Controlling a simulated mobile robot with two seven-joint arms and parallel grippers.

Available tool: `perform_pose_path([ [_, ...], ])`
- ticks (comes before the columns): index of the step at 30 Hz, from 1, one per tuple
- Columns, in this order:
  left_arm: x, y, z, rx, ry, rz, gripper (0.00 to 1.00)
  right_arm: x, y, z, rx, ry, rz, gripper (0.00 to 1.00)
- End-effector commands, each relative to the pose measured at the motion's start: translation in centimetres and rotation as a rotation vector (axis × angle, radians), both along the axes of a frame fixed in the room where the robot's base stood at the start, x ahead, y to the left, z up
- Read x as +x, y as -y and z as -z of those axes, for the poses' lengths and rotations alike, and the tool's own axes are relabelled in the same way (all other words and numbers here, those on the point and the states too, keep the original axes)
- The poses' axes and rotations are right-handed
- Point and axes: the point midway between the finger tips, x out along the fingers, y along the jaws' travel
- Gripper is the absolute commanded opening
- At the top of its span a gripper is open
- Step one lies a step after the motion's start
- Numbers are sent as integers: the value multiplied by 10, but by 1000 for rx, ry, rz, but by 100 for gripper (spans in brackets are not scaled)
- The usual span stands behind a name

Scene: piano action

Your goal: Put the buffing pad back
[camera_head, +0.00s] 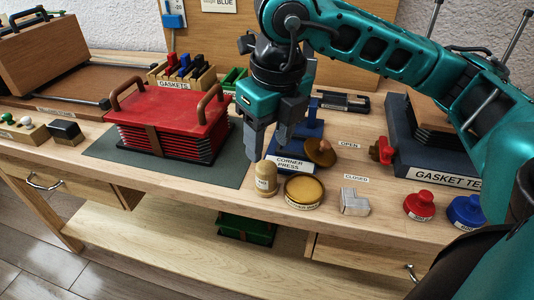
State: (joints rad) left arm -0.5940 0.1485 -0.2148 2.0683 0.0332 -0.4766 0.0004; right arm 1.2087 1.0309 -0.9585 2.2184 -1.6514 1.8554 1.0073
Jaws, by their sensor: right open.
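My right gripper (268,148) points down above the bench, its two fingers apart with nothing between them. Just below it stands a pale wooden, round-topped piece (265,182) with a small label. Right of that is a round yellow-topped tin or pad (304,190) with a label too small to read. A brown round piece with a knob (320,152) lies tilted beside the blue corner press (290,166). A dark block (66,132) sits at the far left. I cannot tell for sure which of these is the buffing pad. My left gripper is not in view.
A red bellows with brown handles (172,122) stands on a grey-green mat (112,148). A gasket rack (182,76) is behind. A metal corner piece (354,202), red knob (419,205), blue knob (466,211) and gasket tester (440,172) are at right.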

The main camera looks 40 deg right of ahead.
Motion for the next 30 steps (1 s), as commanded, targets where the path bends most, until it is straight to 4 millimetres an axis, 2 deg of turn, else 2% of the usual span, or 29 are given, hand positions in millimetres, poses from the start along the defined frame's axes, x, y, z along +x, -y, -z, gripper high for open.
perform_pose_path([
  [1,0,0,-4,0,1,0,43,-1,0,-11,0,3,-1,53],
  [3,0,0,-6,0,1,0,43,-2,0,-20,1,2,-1,53],
  [8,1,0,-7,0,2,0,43,-4,0,-30,1,0,-1,53],
  [30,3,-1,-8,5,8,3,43,-4,0,-31,0,-1,0,53],
])
